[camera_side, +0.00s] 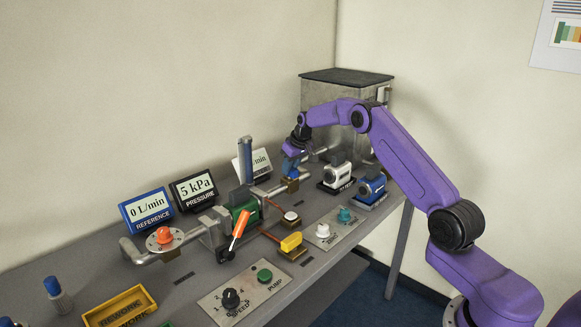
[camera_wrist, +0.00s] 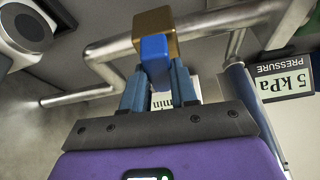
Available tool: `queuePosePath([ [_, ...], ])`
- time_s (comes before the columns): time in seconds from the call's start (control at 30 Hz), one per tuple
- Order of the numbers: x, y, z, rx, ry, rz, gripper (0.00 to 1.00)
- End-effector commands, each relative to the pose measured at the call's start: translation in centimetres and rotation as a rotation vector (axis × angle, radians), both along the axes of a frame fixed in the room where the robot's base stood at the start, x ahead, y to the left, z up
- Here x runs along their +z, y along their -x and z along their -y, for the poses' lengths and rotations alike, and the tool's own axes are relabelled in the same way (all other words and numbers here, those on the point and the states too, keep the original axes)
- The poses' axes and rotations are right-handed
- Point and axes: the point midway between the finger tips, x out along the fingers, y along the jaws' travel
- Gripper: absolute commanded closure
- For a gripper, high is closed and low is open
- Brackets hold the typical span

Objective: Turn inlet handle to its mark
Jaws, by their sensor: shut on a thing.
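The inlet handle (camera_wrist: 155,52) is a small blue lever on a brass valve body (camera_wrist: 154,20) in the wrist view. In the side view the brass valve (camera_side: 292,185) sits on the grey pipe near the tank. My gripper (camera_wrist: 158,80) has its blue fingers on either side of the blue lever and is shut on it. In the side view my gripper (camera_side: 291,165) is just above the brass valve and hides most of the handle. I cannot make out the handle's mark in either view.
A metal tank (camera_side: 345,105) stands behind the valve. A 5 kPa display (camera_side: 193,189), a flow display partly hidden by a blue column (camera_side: 245,160), and an orange lever (camera_side: 239,228) are left.

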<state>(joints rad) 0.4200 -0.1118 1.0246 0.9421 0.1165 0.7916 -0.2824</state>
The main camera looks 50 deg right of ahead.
Motion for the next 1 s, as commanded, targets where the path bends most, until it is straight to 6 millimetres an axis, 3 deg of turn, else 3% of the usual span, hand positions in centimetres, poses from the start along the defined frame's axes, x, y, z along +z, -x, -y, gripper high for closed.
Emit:
queuePosePath([
  [0.23,-0.54,0.2,-0.01,0.101,-0.003,-0.01,1.0],
  [0.57,-0.62,0.25,-0.03,0.11,-0.003,-0.013,1.0],
  [0.6,-0.63,0.26,-0.03,0.11,-0.003,-0.013,0.63],
  [0.67,-0.61,0.26,-0.04,0.11,-0.003,-0.013,0.47],
  [1.0,-0.07,0.18,0.02,0.108,-0.001,-0.005,0.47],
])
